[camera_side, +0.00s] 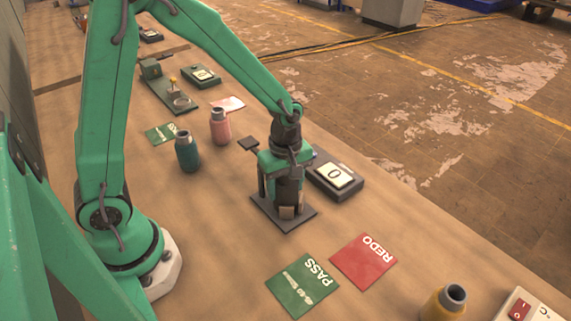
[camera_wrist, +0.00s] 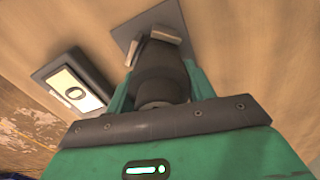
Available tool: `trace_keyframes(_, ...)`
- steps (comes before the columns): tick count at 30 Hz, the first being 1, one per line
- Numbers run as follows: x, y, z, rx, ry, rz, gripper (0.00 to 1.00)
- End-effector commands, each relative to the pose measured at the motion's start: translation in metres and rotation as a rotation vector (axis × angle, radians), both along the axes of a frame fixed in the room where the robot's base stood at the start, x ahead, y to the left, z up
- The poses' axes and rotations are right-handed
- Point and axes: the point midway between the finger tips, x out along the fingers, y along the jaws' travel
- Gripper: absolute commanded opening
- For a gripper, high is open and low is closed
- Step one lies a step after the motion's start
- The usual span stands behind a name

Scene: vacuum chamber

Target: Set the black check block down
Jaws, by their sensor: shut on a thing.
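My gripper (camera_side: 288,211) is shut on the black check block (camera_side: 290,190), a dark upright piece between the green jaws with tan fingertips low on it. In the wrist view the block (camera_wrist: 158,68) shows between the jaws, in front of the dark square plate (camera_wrist: 172,14). In the side view the gripper and block are over this plate (camera_side: 268,207), close to its surface. Whether the block touches the plate cannot be told, as the gripper hides its lower end.
A display unit (camera_side: 340,185) reading 0 stands beside the plate. Green PASS (camera_side: 302,286) and red REDO (camera_side: 364,261) cards lie in front. Teal (camera_side: 188,152), pink (camera_side: 220,128) and yellow (camera_side: 442,304) bottles stand on the bench. A switch box (camera_side: 528,308) is at lower right.

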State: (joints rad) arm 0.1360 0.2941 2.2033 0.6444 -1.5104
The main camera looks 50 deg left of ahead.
Motion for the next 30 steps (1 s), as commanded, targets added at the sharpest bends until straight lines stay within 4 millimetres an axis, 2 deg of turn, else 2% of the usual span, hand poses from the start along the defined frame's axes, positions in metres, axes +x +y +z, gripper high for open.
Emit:
trace_keyframes(15, 0.0001, -0.0001, -0.0072, 0.000, -0.001, 0.000, 0.22)
trace_keyframes(16, -0.0001, -0.0001, -0.0071, 0.000, 0.000, 0.000, 0.59)
trace_keyframes(18, -0.0001, -0.0001, -0.0069, 0.000, 0.000, 0.000, 0.73)
trace_keyframes(19, -0.0001, -0.0001, -0.0069, 0.000, 0.000, 0.000, 0.75)
trace_keyframes(30, 0.0000, 0.0000, -0.0051, 0.000, -0.001, 0.000, 0.75)
